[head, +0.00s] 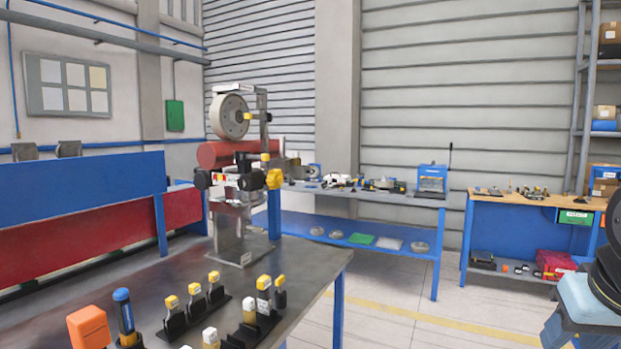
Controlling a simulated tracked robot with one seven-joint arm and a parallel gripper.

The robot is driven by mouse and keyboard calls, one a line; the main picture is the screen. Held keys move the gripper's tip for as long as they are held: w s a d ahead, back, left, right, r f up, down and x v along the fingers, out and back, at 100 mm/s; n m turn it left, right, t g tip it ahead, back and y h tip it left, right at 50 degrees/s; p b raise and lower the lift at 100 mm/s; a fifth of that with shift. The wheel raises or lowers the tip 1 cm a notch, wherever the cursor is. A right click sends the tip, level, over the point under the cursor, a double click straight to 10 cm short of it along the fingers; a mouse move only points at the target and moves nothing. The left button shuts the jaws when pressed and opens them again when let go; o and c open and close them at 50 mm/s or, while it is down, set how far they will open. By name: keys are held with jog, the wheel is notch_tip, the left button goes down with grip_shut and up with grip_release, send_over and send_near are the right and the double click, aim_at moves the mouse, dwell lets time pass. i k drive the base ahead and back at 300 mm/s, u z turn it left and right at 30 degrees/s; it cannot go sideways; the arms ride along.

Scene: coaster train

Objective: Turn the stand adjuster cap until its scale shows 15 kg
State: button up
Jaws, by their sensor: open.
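A grey metal stand (228,240) rises from the far right part of the dark workbench. It carries a round pale wheel (229,117), a red cylinder (222,153) and dark fittings. A yellow knob-like cap (274,179) sticks out on its right side, and smaller yellow parts show higher up. I cannot tell for sure which one is the adjuster cap. No scale marking or kg value is readable from here. My gripper is not in view; only part of my arm shows at the lower right edge, well away from the stand.
The dark workbench (185,265) holds several yellow-topped tools in black holders, a blue-handled tool (124,312) and an orange block (88,328) in front. A blue bench (350,232) stands behind, and a wooden-topped bench (530,199) at right. Floor between is clear.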

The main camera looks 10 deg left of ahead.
aim_at(274, 177)
jog(key=u, duration=0.25)
jog(key=i, duration=1.3)
jog(key=u, duration=0.6)
